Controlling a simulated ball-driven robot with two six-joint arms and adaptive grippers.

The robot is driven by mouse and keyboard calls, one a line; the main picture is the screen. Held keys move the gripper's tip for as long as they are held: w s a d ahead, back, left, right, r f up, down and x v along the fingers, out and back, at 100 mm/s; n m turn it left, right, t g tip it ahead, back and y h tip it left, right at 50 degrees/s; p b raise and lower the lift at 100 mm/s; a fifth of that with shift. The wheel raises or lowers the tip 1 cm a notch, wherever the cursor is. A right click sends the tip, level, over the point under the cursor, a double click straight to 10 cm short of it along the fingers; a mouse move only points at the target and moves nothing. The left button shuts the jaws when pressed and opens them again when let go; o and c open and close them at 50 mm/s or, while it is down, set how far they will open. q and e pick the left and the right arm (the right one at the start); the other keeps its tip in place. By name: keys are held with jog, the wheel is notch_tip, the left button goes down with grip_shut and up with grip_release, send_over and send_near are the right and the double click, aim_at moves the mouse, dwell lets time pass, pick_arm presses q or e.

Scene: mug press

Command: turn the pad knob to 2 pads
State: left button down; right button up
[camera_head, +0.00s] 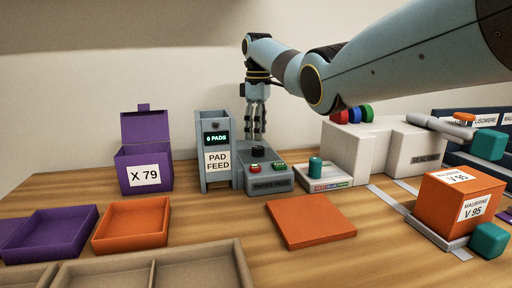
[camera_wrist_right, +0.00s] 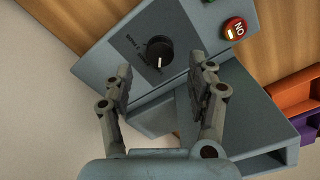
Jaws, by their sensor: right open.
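My right gripper (camera_head: 257,134) points down above the knob, open and empty. In the right wrist view its fingers (camera_wrist_right: 166,72) are apart, one each side of the knob, not visibly touching it. My left gripper is out of view.
The control box also has a red button (camera_wrist_right: 234,29) marked "NO" and a green one (camera_head: 254,167). A stamp-like teal piece (camera_head: 315,166) stands to the right, near a white machine (camera_head: 350,145). A purple box (camera_head: 143,165) stands left. An orange panel (camera_head: 310,222) lies in front.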

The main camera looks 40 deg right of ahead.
aim_at(258, 147)
notch_tip(258, 147, down, 4)
jog(key=shift+f+b, duration=0.15)
jog(key=shift+b, duration=0.2)
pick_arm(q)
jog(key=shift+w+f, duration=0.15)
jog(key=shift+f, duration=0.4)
pick_arm(e)
jog(key=shift+f, duration=0.35)
jog(key=shift+c, duration=0.3)
